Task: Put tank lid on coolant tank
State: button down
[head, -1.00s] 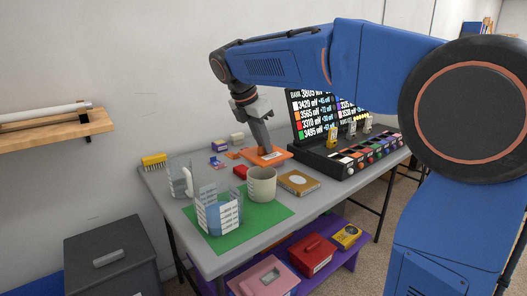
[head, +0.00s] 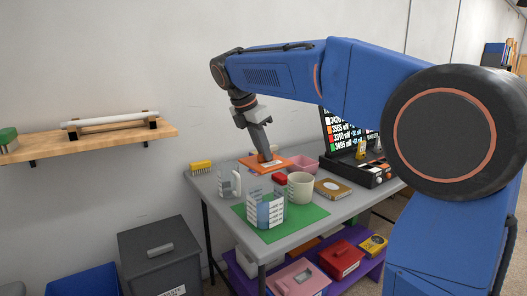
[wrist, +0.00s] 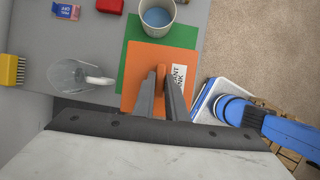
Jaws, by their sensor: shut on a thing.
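The tank lid is a flat orange plate (wrist: 143,62) with a raised orange grip and a white label. My gripper (wrist: 161,98) is shut on the grip and holds the lid level, over the green mat in the wrist view. In the head view my gripper (head: 266,157) and the orange lid (head: 250,163) appear above and behind a clear, blue-tinted container with white marks (head: 265,211), which looks like the coolant tank. It stands on the green mat (head: 309,213). The tank cannot be made out in the wrist view, where the lid covers much of the mat.
A cream mug (head: 300,187) stands beside the tank and holds blue liquid (wrist: 158,17). A clear jug (head: 228,184) stands left of the mat.

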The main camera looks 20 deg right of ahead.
aim_at(257, 163)
jog(key=shift+f, duration=0.15)
notch_tip(257, 163, down, 8)
jog(key=shift+r, duration=0.25)
dwell(0.4)
jog(key=shift+f, duration=1.1)
dwell(1.1)
jog(key=c, duration=2.1)
grip_release()
jog(key=o, duration=0.6)
jog(key=shift+c, duration=0.2)
jog(key=shift+v, duration=4)
jog(key=shift+d, duration=0.15)
